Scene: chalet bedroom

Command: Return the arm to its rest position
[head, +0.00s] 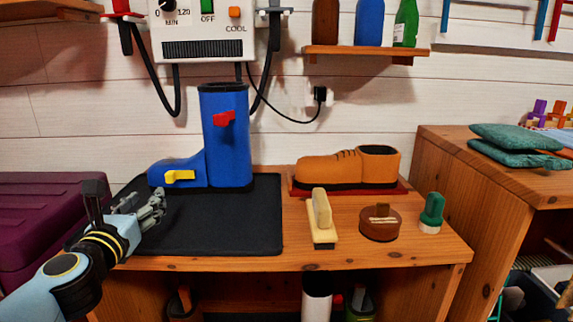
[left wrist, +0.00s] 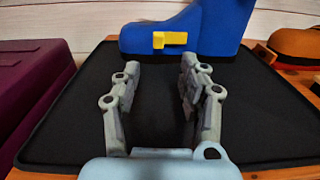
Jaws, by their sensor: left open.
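My left gripper (head: 152,208) is in the head view at the left, over the left part of the black mat (head: 225,232). In the left wrist view its two fingers (left wrist: 157,95) are apart with nothing between them. In front of the fingers, a blue boot (head: 226,140) stands upright at the back of the mat, with a red clip on its shaft and a yellow clip (head: 180,176) on its foot. The boot's lower part and the yellow clip (left wrist: 170,40) also show in the left wrist view, beyond the fingertips. My right gripper is not in view.
An orange shoe (head: 348,169) sits on a red base to the right. A cream-handled brush (head: 321,218), a round brown tin (head: 380,223) and a green-topped item (head: 431,212) stand near the bench's front. A purple case (head: 42,215) is at the left. A wall dryer (head: 208,30) hangs above.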

